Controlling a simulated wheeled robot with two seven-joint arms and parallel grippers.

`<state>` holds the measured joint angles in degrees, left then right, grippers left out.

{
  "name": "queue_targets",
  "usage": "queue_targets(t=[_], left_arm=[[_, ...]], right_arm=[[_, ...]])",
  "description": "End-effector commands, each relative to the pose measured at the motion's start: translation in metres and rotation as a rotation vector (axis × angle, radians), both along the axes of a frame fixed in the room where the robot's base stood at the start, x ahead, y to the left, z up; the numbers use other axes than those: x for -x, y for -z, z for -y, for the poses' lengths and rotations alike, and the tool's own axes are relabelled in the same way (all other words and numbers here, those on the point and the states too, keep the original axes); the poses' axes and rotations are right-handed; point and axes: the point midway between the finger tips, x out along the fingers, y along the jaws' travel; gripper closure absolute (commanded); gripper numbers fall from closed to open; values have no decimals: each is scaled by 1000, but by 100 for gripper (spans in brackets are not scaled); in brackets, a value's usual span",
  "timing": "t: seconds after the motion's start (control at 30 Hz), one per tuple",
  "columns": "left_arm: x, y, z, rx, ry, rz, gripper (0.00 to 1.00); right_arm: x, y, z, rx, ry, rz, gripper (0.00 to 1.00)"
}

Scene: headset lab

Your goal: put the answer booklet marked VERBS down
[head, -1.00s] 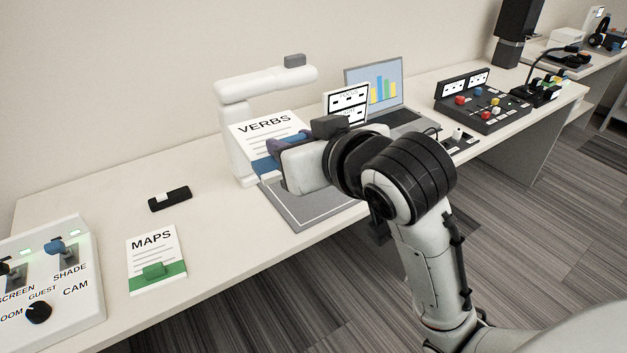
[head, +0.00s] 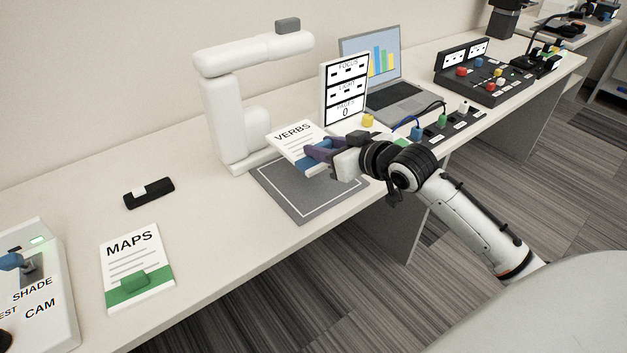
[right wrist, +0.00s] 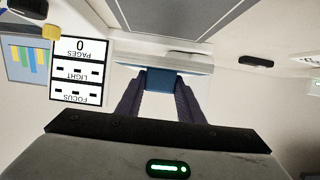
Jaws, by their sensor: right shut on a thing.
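The VERBS booklet (head: 293,142), white with a blue lower band, is tilted in the head view and appears above the far right part of the grey mat (head: 296,205). My right gripper (head: 318,153) is shut on its blue tab, which also shows between the fingers in the right wrist view (right wrist: 160,80). In that view the booklet (right wrist: 190,65) is seen nearly edge-on. Whether it touches the mat is hard to tell. The mat has a white outline and its visible part is bare. My left gripper is not in view.
A white document camera (head: 228,110) stands behind the mat, its arm overhead. A PAGES display (head: 345,88) reading 0 and a laptop (head: 397,95) stand behind right. A plug strip (head: 440,128) lies right. The MAPS booklet (head: 137,268) and a black remote (head: 149,193) lie left.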

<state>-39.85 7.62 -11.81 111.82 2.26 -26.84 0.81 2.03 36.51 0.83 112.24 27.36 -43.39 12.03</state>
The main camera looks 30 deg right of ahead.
Motion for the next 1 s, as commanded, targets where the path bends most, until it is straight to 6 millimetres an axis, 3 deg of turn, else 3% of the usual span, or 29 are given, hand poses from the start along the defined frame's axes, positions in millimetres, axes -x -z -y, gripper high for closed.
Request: queue_targets(t=[0.13,0.6,0.97,1.0], left_arm=[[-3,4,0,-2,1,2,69],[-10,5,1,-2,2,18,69],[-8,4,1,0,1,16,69],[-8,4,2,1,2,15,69]], right_arm=[[1,32,-1,-3,2,-4,90],[1,84,-1,0,0,-3,90],[0,89,-1,0,0,0,90],[1,90,-1,0,0,-2,64]])
